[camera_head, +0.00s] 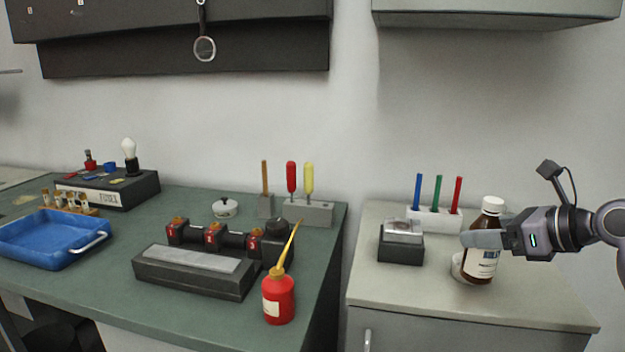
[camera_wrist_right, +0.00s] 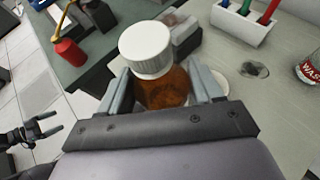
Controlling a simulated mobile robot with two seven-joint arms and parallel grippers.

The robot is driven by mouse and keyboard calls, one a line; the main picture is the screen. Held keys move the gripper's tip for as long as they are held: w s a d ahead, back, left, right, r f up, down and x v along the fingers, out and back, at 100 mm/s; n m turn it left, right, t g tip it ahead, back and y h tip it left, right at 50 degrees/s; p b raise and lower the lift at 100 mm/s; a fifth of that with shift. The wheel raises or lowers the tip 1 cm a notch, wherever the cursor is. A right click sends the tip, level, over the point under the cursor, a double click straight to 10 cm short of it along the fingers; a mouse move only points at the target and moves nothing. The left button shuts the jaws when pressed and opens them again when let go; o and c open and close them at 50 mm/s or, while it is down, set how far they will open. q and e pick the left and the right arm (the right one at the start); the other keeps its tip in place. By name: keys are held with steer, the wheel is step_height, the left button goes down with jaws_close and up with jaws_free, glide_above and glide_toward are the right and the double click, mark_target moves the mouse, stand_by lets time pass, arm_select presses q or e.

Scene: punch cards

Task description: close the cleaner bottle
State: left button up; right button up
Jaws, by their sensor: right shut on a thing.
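The cleaner bottle (camera_head: 482,268) is brown with a pale label and stands over the right cabinet top, leaning slightly. A white cap (camera_head: 493,205) sits on its neck; I cannot tell whether it is screwed tight. My right gripper (camera_head: 470,240) comes from the right and is shut on the bottle's body. In the wrist view its two fingers (camera_wrist_right: 165,90) flank the brown bottle (camera_wrist_right: 163,90) below the white cap (camera_wrist_right: 146,48). The bottle's base is partly hidden. My left gripper (camera_wrist_right: 45,128) shows only in the wrist view at the left, fingers apart and empty.
A white round dish (camera_head: 457,268) is beside the bottle's base. A black box (camera_head: 401,248) and a white marker holder (camera_head: 434,220) stand behind. A red oil can (camera_head: 278,298) is on the green bench. The cabinet's front right is clear.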

steer(key=s+a+f+n+g+y+p, duration=0.1)
steer(key=s+a+f, duration=0.3)
steer(key=s, duration=0.4)
steer(key=s+a+f+n+g+y+p, duration=0.1)
steer(key=s+a+f, duration=0.3)
steer(key=s, duration=0.5)
steer(key=shift+a+f+n+y+p, duration=0.2)
steer(key=shift+n+y+p, duration=0.1)
steer(key=shift+n+p, duration=0.45)
steer(key=shift+w+g, duration=0.1)
steer(key=shift+g, duration=0.2)
steer(key=s+a+f+n+g+y, duration=0.1)
steer(key=s+a+n+g+y, duration=0.1)
steer(key=a+n+g, duration=0.6)
steer(key=a, duration=0.7)
steer(key=shift+a+f+g, duration=0.3)
steer(key=shift+a+f, duration=0.1)
